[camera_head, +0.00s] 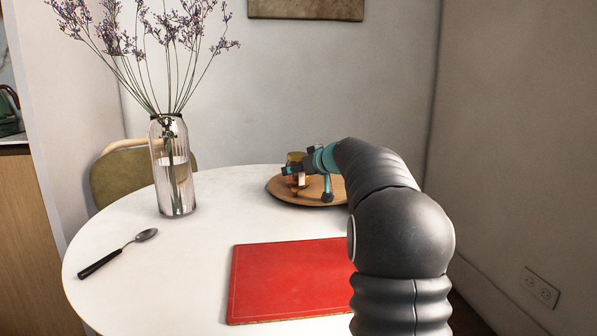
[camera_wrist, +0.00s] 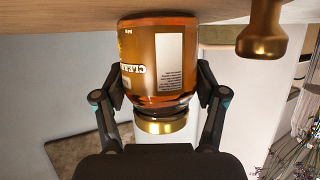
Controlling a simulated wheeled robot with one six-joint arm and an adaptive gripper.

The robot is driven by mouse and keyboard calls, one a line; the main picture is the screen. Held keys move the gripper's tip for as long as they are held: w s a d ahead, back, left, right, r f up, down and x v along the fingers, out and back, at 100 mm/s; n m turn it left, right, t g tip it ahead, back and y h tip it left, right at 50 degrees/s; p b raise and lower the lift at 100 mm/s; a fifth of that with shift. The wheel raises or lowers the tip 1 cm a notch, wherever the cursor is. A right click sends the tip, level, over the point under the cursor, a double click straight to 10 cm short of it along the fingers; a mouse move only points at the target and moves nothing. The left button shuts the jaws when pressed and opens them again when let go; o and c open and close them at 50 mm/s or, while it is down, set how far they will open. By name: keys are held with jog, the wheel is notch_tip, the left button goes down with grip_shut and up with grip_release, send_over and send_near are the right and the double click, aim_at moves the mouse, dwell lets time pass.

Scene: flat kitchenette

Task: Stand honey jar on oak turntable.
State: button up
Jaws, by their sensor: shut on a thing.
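The honey jar (camera_wrist: 140,65) is amber glass with a white label and a gold lid. It appears upside down in the wrist view, its base against or just above the wooden surface; I cannot tell which. My gripper (camera_head: 308,176) is shut on the jar's sides, one finger on each side. In the head view the jar (camera_head: 295,158) shows in part over the oak turntable (camera_head: 283,194), a round wooden disc at the table's back right. My arm and gripper hide part of both.
A brass knob-shaped object (camera_wrist: 262,32) stands near the jar in the wrist view. A red board (camera_head: 290,282) lies at the table's front. A glass vase (camera_head: 172,185) with tall dried flowers and a spoon (camera_head: 118,252) are at left. The white tabletop between is clear.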

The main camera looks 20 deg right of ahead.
jog(key=shift+f, duration=0.8)
jog(key=o, duration=1.7)
jog(key=shift+f, duration=0.1)
jog(key=shift+c, duration=0.2)
jog(key=shift+r+p, duration=0.7)
jog(key=shift+s+d+r, duration=0.1)
jog(key=shift+s+r, duration=0.05)
jog(key=b+v, duration=0.1)
jog(key=v, duration=1)
jog(key=shift+s+r+b, duration=0.25)
jog(key=shift+r+b, duration=0.05)
jog(key=shift+r, duration=0.1)
